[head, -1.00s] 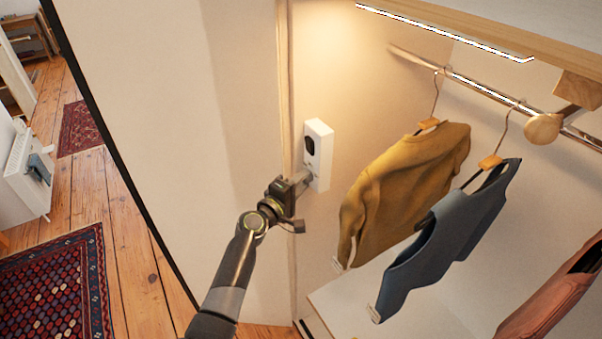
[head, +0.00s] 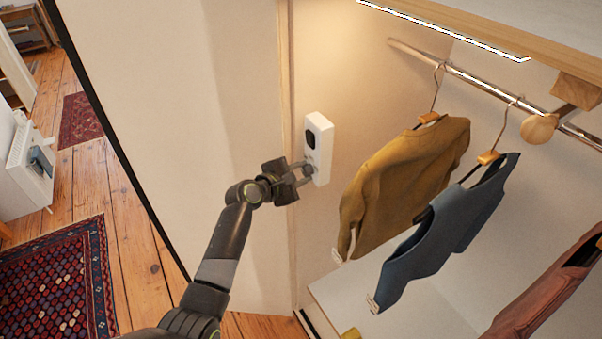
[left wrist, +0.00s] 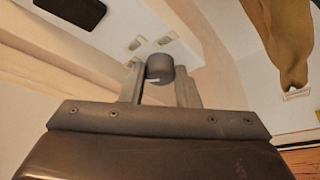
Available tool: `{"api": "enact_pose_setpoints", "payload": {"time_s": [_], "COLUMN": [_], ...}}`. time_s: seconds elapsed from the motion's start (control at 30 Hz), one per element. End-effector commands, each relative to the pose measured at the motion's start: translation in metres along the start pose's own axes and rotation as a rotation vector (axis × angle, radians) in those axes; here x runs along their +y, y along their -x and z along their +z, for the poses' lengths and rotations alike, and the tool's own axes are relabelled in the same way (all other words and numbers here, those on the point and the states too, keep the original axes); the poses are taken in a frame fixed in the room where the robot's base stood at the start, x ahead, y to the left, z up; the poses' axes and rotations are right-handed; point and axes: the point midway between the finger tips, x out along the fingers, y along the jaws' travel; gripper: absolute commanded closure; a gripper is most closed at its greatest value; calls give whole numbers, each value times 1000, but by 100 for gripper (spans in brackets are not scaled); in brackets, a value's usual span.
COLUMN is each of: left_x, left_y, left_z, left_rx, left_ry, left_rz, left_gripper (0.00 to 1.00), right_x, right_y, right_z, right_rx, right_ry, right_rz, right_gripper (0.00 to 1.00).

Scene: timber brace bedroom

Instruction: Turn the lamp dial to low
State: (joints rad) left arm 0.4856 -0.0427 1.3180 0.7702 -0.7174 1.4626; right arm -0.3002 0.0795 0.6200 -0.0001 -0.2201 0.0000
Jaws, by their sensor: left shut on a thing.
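The white lamp control box (head: 319,134) is fixed to the closet's side wall, with a dark oval on its upper part. The grey round dial (left wrist: 159,68) is on its lower part and has a small pale mark on its rim. My left gripper (head: 306,171) is at the dial, shut on it; in the left wrist view the two fingers (left wrist: 160,85) lie one on each side of it. Small dark labels (left wrist: 165,40) sit beyond the dial, too small to read. The lamp strip (head: 445,29) under the shelf is lit. My right gripper is out of view.
A mustard sweater (head: 405,180), a blue vest (head: 440,232) and a reddish garment (head: 550,290) hang from the rail (head: 470,86) to the right of the box. A plain wall panel (head: 190,130) is on the left. Rugs (head: 60,285) lie on the wooden floor.

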Motion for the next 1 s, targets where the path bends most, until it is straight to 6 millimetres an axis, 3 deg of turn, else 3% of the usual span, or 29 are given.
{"api": "enact_pose_setpoints", "payload": {"time_s": [0.63,0.67,0.8,1.0], "left_x": [0,0,0,0], "left_y": [0,0,0,0], "left_z": [-1,-1,-1,0], "left_rx": [-1,-1,-1,-2], "left_ry": [52,52,51,50], "left_rz": [-25,-25,-24,-23], "left_gripper": [94,70,52,50], "right_x": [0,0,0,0], "right_y": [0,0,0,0], "right_z": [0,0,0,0], "right_rx": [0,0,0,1], "right_ry": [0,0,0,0], "right_rz": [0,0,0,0], "right_gripper": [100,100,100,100]}}
